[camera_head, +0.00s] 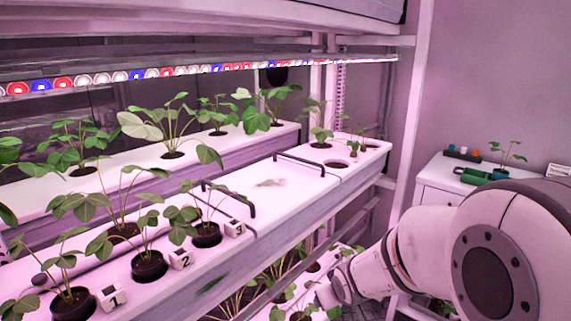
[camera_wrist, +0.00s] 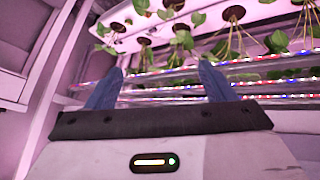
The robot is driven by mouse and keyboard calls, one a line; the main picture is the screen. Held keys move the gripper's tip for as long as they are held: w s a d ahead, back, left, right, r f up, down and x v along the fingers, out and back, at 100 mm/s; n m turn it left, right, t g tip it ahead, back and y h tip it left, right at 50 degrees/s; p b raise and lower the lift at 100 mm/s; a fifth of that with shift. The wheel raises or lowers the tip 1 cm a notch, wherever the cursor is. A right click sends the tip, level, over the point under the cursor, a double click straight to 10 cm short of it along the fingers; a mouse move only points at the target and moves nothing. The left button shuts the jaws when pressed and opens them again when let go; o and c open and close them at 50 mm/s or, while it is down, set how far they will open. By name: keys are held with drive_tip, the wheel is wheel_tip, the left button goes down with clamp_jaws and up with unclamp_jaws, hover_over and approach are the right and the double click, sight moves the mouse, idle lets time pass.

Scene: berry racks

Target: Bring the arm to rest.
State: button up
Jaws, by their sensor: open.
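My arm reaches in from the right edge of the head view, in front of the rack and the cabinet. My gripper shows in the wrist view (camera_wrist: 160,85), with its two blue fingers wide apart and nothing between them. The fingers point toward the rack, whose light strips and plants appear behind them. In the head view the gripper end is hard to make out beside the lower plants.
The upper white trough (camera_head: 290,205) holds potted plants with number blocks such as block 2 (camera_head: 181,260). A black handle (camera_head: 228,197) spans it. A white cabinet (camera_head: 440,185) at the right carries a green watering can (camera_head: 473,176) and a potted plant (camera_head: 503,160).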

drive_tip(key=s+d+r+m+g+p, duration=0.1)
drive_tip(key=s+r+p, duration=0.3)
drive_tip(key=s+r, duration=0.5)
drive_tip(key=s+d+r+m+g+p, duration=0.2)
drive_tip(key=s+r+m+g+p, duration=0.1)
drive_tip(key=s+r, duration=0.6)
drive_tip(key=shift+s+m+g+p, duration=0.3)
drive_tip(key=shift+s+m+p, duration=0.1)
drive_tip(key=shift+s+p, duration=0.35)
drive_tip(key=shift+d, duration=0.1)
